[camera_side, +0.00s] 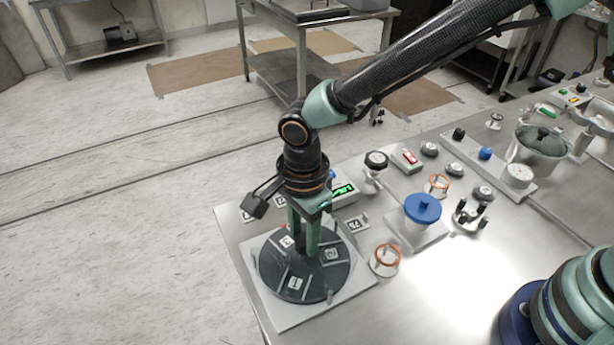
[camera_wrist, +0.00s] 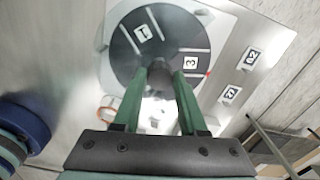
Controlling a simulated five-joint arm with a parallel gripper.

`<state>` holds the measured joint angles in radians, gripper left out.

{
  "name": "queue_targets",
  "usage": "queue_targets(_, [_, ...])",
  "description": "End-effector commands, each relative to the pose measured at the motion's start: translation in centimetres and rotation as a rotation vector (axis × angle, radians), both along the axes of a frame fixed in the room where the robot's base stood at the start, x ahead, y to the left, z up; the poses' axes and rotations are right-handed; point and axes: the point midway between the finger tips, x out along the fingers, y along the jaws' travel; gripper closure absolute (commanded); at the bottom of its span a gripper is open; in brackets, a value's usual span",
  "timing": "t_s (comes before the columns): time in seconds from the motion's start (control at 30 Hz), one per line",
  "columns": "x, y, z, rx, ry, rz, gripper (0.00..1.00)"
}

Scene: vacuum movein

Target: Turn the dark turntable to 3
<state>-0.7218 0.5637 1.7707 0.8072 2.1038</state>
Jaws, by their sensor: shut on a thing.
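The dark turntable (camera_side: 321,285) lies on a pale square plate (camera_side: 283,322) at the table's front-left corner. It carries white number tags and thin pale radial lines. Tags 1 (camera_side: 293,283) and 2 (camera_side: 330,253) read in the side view, and a third tag is partly behind my fingers. My gripper (camera_side: 304,250) points down over the middle, shut on the dark central knob (camera_wrist: 160,73). In the wrist view, my gripper (camera_wrist: 164,80) covers the disc's near part. Tag 3 (camera_wrist: 191,62) sits close to a small red mark (camera_wrist: 208,73) at the disc's edge.
Loose number tags (camera_wrist: 252,57) lie on the table beside the plate. A blue-topped knob (camera_side: 422,208), an orange ring part (camera_side: 384,260) and several other controls stand to the right. The table's left edge is close to the plate.

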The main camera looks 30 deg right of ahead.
Motion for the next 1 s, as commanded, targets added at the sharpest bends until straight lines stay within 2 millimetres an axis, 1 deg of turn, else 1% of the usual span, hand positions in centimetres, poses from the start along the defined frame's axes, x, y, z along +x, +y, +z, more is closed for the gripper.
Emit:
queue_targets(0.47, [0.00,0.02,0.16,0.000,0.000,-0.004,1.00])
queue_targets(0.57, [0.01,0.02,0.16,0.000,0.000,-0.046,1.00])
queue_targets(0.8, [0.03,0.02,0.18,0.000,0.000,-0.226,1.00])
queue_targets(1.0, [0.03,0.03,0.19,0.000,0.000,-0.274,1.00])
